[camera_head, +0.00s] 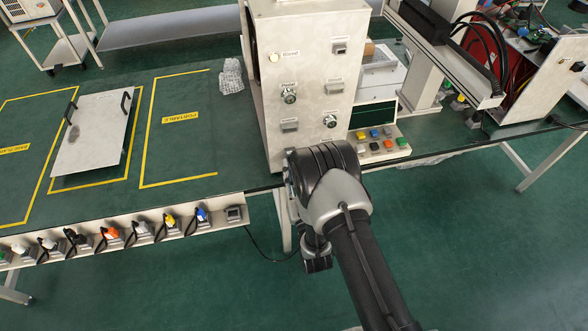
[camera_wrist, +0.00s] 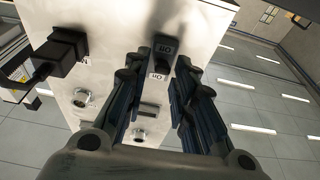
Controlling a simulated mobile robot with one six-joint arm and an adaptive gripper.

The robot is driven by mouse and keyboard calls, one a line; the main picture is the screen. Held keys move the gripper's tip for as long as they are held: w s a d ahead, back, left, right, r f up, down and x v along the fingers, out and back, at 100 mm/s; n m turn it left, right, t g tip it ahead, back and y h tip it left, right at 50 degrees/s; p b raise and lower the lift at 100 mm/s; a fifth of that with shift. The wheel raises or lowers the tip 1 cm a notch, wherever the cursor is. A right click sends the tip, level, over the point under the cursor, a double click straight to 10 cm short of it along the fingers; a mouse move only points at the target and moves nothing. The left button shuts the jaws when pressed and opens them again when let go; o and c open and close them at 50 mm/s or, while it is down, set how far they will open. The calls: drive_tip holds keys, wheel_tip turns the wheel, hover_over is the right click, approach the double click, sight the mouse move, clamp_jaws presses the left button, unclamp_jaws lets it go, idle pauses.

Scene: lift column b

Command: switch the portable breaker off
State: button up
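The pale control cabinet (camera_head: 310,80) stands at the table's edge and carries several small switches and round knobs; I cannot read which one is the portable breaker. In the wrist view, the cabinet's panel (camera_wrist: 112,62) shows tilted. A small dark switch (camera_wrist: 163,44) with an on/off-type marking sits just beyond my fingertips, in shadow; its position is unclear. My gripper (camera_wrist: 158,70) is open and empty, its fingers pointing at the panel to either side below that switch. Contact cannot be told. In the head view my arm hides the gripper's fingertips.
A black block with a cable (camera_wrist: 62,52) juts from the panel at left. A row of coloured buttons (camera_head: 375,140) lies beside the cabinet. A plate with two handles (camera_head: 95,132) lies on the table at left, beside an empty yellow-outlined area (camera_head: 178,150). Coloured plugs line the front edge.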

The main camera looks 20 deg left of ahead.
drive_tip(key=shift+o, duration=0.6)
drive_tip(key=shift+r, duration=0.1)
wheel_tip(320, 180, up, 10)
drive_tip(key=shift+f, duration=0.1)
idle(0.4)
